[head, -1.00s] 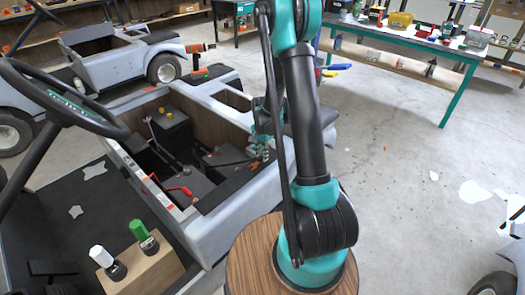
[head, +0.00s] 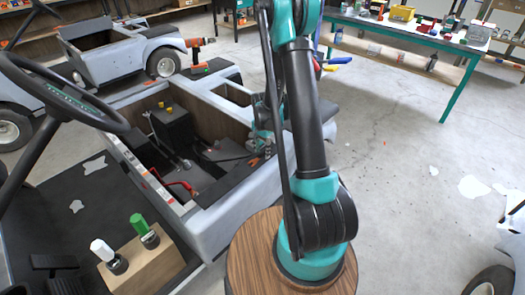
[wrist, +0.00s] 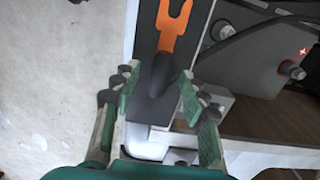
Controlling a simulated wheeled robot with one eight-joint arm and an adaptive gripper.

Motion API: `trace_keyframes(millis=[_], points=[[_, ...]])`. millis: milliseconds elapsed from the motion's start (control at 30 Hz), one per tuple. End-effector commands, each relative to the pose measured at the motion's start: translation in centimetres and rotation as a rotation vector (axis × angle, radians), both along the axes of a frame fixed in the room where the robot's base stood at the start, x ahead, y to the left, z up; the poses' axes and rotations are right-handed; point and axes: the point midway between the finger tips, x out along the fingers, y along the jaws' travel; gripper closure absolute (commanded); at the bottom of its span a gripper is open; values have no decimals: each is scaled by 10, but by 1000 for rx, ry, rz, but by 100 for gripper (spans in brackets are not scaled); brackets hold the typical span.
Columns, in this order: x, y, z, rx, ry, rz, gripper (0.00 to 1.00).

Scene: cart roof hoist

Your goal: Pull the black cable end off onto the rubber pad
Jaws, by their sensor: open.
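My gripper (wrist: 158,100) is open in the wrist view, its two fingers on either side of the black grip of an orange fork-ended piece (wrist: 174,30). Whether the fingers touch the grip cannot be told. The piece lies over a dark strip (wrist: 147,25), which may be the rubber pad. A black cable (wrist: 235,38) curves to the right, over a grey battery (wrist: 262,75) with a red plus mark and a bolt-like terminal. I cannot tell where the cable's end sits. In the head view, my gripper (head: 262,143) is at the cart's open bay, partly hidden by my arm.
The cart's pale body wall (head: 215,222) borders the bay. A red lever (head: 180,187) and a dark box with yellow caps (head: 172,125) stand in the bay. The floor (head: 400,170) to the right is mostly clear.

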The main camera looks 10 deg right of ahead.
Motion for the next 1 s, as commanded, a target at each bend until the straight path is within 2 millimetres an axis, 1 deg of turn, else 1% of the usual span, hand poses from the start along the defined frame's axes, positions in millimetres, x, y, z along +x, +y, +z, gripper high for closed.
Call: trace_keyframes(millis=[167, 267, 500, 700, 833, 1000], points=[[0, 0, 14, 0, 0, 0, 57], [-1, 0, 29, 0, 0, 0, 57], [0, 0, 72, 0, 0, 0, 57], [0, 0, 102, 0, 0, 0, 57], [0, 0, 114, 0, 0, 0, 57], [0, 0, 119, 0, 0, 0, 57]])
